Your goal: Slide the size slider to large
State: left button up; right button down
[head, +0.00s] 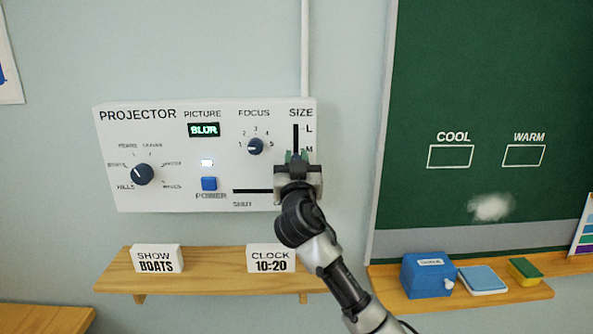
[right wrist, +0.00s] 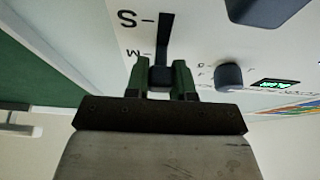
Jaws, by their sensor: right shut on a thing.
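The white projector panel (head: 225,180) is on the wall. Its upright size slot (head: 296,136) is at the upper right, with L at the top and M lower down. My right gripper (head: 297,159) is at the slot by the M mark and hides the lower slot. In the right wrist view, my right gripper (right wrist: 161,80) has its green fingers on both sides of the dark slider knob (right wrist: 161,78), shut on it. There the knob is close to M, and the slot (right wrist: 165,38) runs on to S. Its exact setting cannot be told. My left gripper is not in view.
The focus dial (head: 255,146) sits left of the slot. The power button (head: 209,184) and shut slot (head: 252,191) are lower. A wooden shelf (head: 205,284) with two signs is below, and a chalkboard (head: 480,90) is to the right.

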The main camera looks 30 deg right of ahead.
aim_at(296, 119)
notch_tip(296, 119, up, 6)
jog(key=shift+r+p, duration=0.2)
jog(key=shift+p, duration=0.75)
jog(key=shift+s+r, duration=0.1)
jog(key=shift+r, duration=0.2)
jog(key=c, duration=1)
grip_release()
jog(key=shift+o, duration=0.2)
jog(key=shift+f, duration=0.1)
jog(key=shift+s+a+f, duration=0.1)
jog(key=shift+f, duration=0.1)
jog(key=b+v, duration=0.4)
jog(key=v, duration=0.6)
